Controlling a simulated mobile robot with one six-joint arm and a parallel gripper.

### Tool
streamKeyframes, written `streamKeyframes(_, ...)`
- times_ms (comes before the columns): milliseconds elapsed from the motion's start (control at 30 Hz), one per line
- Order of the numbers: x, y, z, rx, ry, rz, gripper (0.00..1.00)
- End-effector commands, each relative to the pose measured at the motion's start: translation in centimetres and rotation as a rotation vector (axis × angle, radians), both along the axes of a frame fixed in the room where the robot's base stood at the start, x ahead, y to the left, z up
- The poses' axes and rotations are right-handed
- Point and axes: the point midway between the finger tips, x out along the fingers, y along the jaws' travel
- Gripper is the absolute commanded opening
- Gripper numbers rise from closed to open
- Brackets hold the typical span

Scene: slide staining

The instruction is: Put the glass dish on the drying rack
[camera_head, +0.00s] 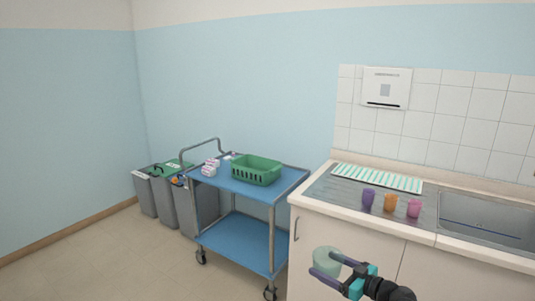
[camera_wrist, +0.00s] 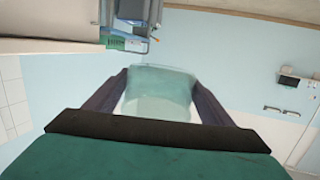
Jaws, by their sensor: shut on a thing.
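My gripper (camera_head: 326,264) is shut on the glass dish (camera_head: 326,258), a pale green see-through round vessel. In the wrist view the glass dish (camera_wrist: 158,95) sits between my two dark fingers. My gripper holds it in the air in front of the cabinet, below the counter top. A flat teal-and-white striped piece (camera_head: 377,178), which looks like the drying rack, lies at the back of the counter against the tiles. It is beyond and above my gripper in the head view, well apart from the dish.
Purple (camera_head: 368,200), orange (camera_head: 390,202) and pink (camera_head: 414,208) cups stand in front of the striped piece. A sink (camera_head: 487,222) is at the right. A blue trolley (camera_head: 240,246) with a green basket (camera_head: 256,170) stands left of the counter (camera_head: 318,205), with grey bins (camera_head: 167,199) beyond.

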Motion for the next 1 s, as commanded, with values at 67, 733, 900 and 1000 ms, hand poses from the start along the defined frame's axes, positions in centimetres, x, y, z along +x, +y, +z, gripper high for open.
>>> streamKeyframes(67, -0.9, 1.0, 0.9, 0.001, -0.001, 0.06, 0.46)
streamKeyframes(733, -3.0, 2.9, 2.0, 0.001, 0.0, 0.199, 0.46)
streamKeyframes(900, -3.3, 2.9, 1.1, 0.003, 0.001, 0.198, 0.46)
streamKeyframes(1000, -3.5, 2.9, 0.2, 0.002, 0.001, 0.198, 0.46)
